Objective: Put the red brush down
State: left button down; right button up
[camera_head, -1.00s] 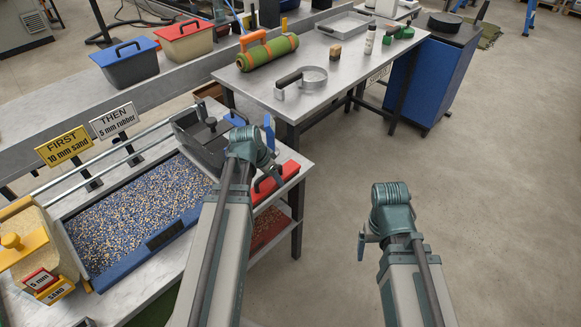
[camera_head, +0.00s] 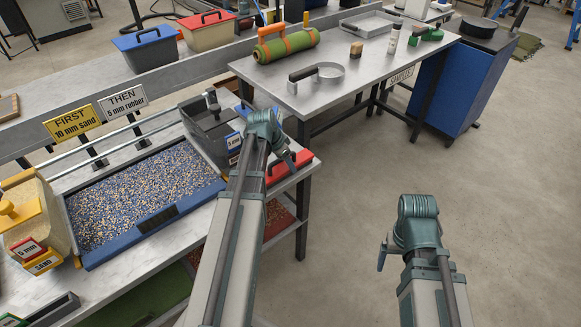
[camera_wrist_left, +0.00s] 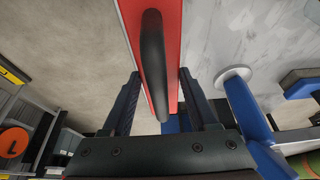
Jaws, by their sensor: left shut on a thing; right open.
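The red brush (camera_head: 289,167) is a long red block with a black arched handle, at the right end of the near workbench (camera_head: 160,228). In the left wrist view the red brush (camera_wrist_left: 170,30) runs between the two dark fingers of my left gripper (camera_wrist_left: 155,80), with its handle towards the camera. My left gripper (camera_head: 286,158) is shut on it; its fingertips are partly hidden in the head view. I cannot tell whether the brush touches the bench. My right gripper (camera_head: 383,256) is open and empty over the floor, its jaws mostly hidden.
On the near bench stand a blue tray (camera_head: 150,222) of speckled granules, a grey hopper (camera_head: 212,135) close left of my left gripper, and a yellow-trimmed sand hopper (camera_head: 38,215). A farther table (camera_head: 330,105) holds a green turf roll (camera_head: 287,46). Floor at right is clear.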

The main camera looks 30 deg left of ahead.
pick_arm(q)
jog(key=shift+s+a+r, duration=0.1)
jog(key=shift+f, duration=0.3)
jog(key=shift+c, duration=0.9)
grip_release()
jog(key=shift+r, duration=0.15)
jog(key=shift+r, duration=0.15)
jog(key=shift+s+r+p, duration=0.15)
jog(key=shift+r+p, duration=0.45)
jog(key=shift+p, duration=0.1)
jog(key=p+v, duration=1)
jog(key=v, duration=0.1)
jog(key=shift+f, duration=0.1)
